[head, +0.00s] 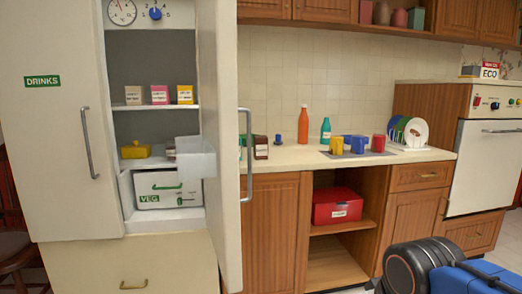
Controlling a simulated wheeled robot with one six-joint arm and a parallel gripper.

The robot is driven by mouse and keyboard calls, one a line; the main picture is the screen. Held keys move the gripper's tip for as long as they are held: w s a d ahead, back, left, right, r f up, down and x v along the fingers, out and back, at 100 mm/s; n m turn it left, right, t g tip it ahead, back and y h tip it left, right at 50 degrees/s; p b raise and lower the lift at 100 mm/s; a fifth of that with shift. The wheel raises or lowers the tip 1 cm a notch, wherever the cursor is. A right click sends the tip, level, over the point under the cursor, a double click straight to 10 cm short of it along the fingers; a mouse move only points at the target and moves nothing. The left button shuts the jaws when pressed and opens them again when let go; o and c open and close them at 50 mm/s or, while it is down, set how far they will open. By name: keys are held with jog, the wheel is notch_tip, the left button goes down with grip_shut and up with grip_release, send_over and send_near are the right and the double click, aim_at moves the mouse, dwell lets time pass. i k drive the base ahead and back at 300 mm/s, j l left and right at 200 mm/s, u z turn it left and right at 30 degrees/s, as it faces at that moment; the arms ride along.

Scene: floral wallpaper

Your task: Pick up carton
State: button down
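Three small cartons stand in a row on the upper shelf of the open fridge in the head view. One is a beige carton (134,95), one a pink and white carton (160,95) and one a yellow and white carton (185,94). Their labels are too small to read. I cannot tell which one the task means. My gripper is not in view.
The open fridge door (221,140) stands right of the shelves; the DRINKS door (55,120) is on the left. Below are a yellow dish (135,150) and a white VEG drawer (165,189). The counter (285,158) holds bottles, cups and plates. A red box (337,206) sits underneath.

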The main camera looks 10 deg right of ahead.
aim_at(260, 142)
jog(key=i+l+u, duration=0.55)
jog(key=i+l, duration=0.2)
jog(key=i+l+u, duration=0.3)
jog(key=l, duration=0.35)
